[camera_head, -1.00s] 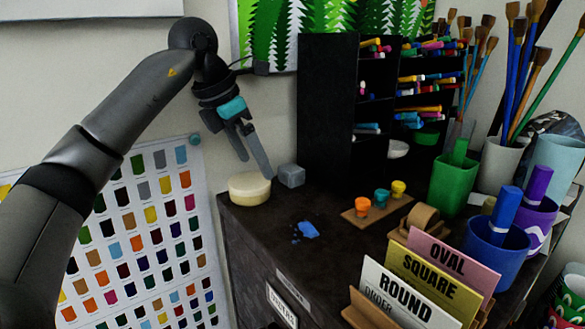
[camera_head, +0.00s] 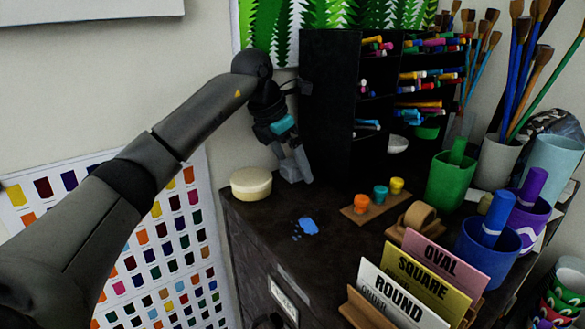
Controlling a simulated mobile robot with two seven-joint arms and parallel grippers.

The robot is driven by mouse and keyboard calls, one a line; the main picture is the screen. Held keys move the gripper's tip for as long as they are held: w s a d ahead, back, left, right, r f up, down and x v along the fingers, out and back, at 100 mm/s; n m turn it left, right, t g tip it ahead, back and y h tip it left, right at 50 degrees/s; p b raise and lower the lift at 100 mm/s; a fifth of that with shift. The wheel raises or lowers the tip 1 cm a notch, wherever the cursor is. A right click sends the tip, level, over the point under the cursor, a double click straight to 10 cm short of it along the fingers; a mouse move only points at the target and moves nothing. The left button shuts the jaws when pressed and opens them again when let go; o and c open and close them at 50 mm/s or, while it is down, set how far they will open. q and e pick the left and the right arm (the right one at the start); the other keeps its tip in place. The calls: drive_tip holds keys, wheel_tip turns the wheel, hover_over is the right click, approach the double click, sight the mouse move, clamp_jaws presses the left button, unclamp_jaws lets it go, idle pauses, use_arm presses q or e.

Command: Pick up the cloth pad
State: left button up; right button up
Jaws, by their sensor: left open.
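The cloth pad looks like the small grey block (camera_head: 289,173) on the back left of the dark cabinet top, next to the round cream tin. My left gripper (camera_head: 296,166) reaches down to it from above, its jaws open and its fingers at the pad. The grey fingers and grey pad overlap in the picture, so I cannot tell whether they touch. The pad is partly hidden by the fingers. My right gripper is out of view.
The cream tin (camera_head: 251,184) stands just left of the pad. A black marker shelf (camera_head: 328,110) rises close on the right. A blue spill (camera_head: 308,226) lies in front. A wooden holder (camera_head: 361,215) with small paint pots and sign cards (camera_head: 405,290) stand further right.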

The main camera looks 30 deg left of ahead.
use_arm(q)
drive_tip(key=c, duration=1.4)
